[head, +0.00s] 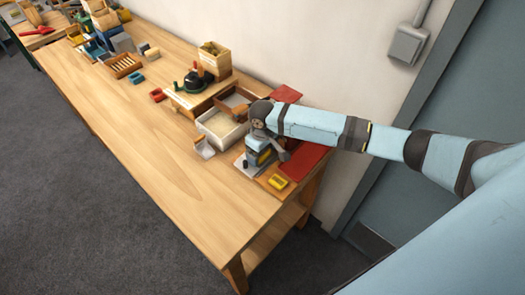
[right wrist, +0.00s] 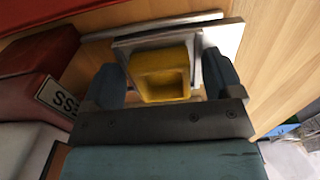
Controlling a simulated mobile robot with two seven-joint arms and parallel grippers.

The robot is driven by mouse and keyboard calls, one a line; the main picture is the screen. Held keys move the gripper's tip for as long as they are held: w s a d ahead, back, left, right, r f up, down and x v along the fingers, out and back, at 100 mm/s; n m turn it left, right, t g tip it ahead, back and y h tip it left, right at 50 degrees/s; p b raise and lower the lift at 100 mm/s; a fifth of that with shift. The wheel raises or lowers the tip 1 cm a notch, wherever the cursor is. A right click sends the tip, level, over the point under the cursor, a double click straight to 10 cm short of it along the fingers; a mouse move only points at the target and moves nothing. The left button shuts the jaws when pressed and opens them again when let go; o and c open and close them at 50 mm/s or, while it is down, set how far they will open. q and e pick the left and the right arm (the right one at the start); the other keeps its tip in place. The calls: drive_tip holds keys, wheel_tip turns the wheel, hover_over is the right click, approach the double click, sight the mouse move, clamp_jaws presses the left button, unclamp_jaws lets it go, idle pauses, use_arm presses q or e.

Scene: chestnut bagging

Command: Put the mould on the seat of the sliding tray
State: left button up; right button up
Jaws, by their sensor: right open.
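In the right wrist view, a yellow, hollow, square-mouthed mould (right wrist: 163,72) sits within a light metal frame, which looks like the seat of the sliding tray (right wrist: 223,38). My right gripper (right wrist: 165,88) is open, with one dark finger on either side of the mould; whether they touch it I cannot tell. In the head view my right gripper (head: 262,158) is low over the near right end of the table. A pale metal plate (head: 240,162) shows beside it. The mould is mostly hidden there by the gripper. My left gripper is out of view.
A yellow-rimmed piece (head: 278,182) lies on a wooden base close by. A red surface (head: 304,162) is to the right, and a red box with a lettered label (right wrist: 62,98) shows at the wrist view's left. The table's front is clear.

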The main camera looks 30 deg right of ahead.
wheel_tip(320, 180, up, 12)
drive_tip(key=shift+r+b, duration=0.15)
drive_tip(key=shift+b, duration=0.2)
idle(0.5)
